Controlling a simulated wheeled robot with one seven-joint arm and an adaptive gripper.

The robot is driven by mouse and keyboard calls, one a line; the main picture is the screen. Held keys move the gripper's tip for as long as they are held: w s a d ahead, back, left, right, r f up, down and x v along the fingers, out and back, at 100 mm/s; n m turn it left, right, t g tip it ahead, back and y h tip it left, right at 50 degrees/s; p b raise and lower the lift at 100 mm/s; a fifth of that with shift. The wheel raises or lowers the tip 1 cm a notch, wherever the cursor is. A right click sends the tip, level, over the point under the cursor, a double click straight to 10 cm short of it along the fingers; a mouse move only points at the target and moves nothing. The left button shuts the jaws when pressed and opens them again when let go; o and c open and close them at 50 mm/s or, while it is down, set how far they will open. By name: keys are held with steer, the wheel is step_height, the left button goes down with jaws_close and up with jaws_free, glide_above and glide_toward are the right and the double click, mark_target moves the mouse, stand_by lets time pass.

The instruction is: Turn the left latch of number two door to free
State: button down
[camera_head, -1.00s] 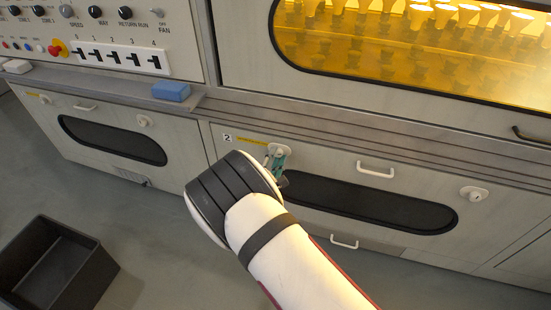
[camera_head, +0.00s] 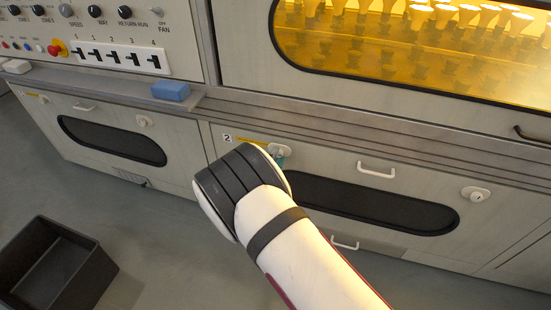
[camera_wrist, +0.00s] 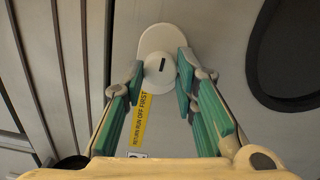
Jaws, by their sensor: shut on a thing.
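Number two door (camera_head: 330,178) is the front panel with the dark oval window, low on the cabinet. Its left latch (camera_head: 284,148) is a white round knob on a white plate, next to the "2" label and yellow strip. In the wrist view the latch (camera_wrist: 160,66) shows a short dark mark, nearly upright in the picture. My gripper (camera_wrist: 161,68) has its teal fingers on either side of the knob, shut on it. In the head view my wrist hides most of the fingers.
The door's right latch (camera_head: 475,194) and white handle (camera_head: 376,169) are to the right. A yellow strip reading "RETURN RUN OFF FIRST" (camera_wrist: 139,118) is beside the latch. A blue block (camera_head: 171,91) lies on the ledge above. A dark bin (camera_head: 58,265) stands on the floor at left.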

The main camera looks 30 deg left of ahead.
steer(key=c, duration=1.3)
jaws_free()
steer(key=v, duration=1.2)
steer(key=shift+w, duration=0.1)
